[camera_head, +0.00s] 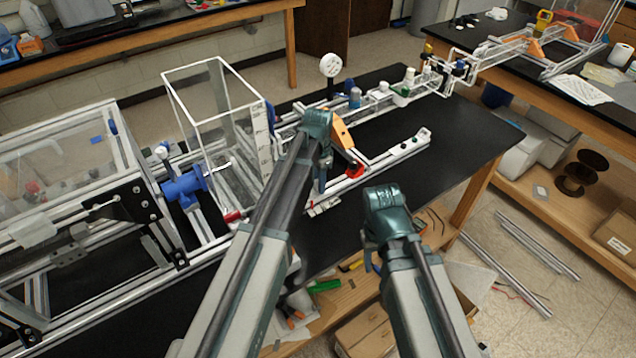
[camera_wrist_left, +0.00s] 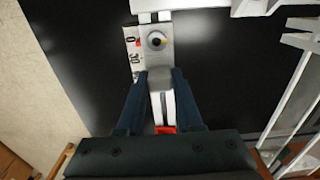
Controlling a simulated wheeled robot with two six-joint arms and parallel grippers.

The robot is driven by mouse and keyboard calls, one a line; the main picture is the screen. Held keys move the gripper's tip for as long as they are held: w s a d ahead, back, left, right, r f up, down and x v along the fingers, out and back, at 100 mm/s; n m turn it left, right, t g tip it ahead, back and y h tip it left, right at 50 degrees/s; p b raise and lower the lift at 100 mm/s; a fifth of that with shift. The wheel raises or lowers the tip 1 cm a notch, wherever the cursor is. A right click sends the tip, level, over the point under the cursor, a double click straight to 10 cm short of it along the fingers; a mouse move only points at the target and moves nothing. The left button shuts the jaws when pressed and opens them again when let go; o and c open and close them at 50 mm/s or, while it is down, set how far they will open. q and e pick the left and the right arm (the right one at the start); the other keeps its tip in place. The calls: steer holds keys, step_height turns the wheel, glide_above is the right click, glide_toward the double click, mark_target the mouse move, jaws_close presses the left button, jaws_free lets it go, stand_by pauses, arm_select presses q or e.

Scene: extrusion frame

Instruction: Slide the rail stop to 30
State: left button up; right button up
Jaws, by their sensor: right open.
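The rail stop (camera_wrist_left: 160,77) is a grey block on a pale rail, between the fingertips of my left gripper (camera_wrist_left: 161,82) in the left wrist view. The fingertips press close on both its sides, with no clear gap. A scale plate (camera_wrist_left: 132,52) with a red 0 and a 30 lies beside the rail, left of a round dark-centred knob (camera_wrist_left: 156,40). In the head view my left gripper (camera_head: 322,187) reaches down at the rail (camera_head: 382,161), and the stop is hidden there. My right gripper (camera_head: 372,258) is open and away from the rail, near the table's front edge.
A clear open-topped tank (camera_head: 215,130) and a blue fitting (camera_head: 183,186) stand left of my left gripper. A white frame (camera_head: 400,85) with bottles runs behind. The black table (camera_head: 465,140) is clear at the right. A red part (camera_head: 353,169) sits near the rail.

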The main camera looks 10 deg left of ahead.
arm_select(q)
jaws_close()
stand_by(1.0)
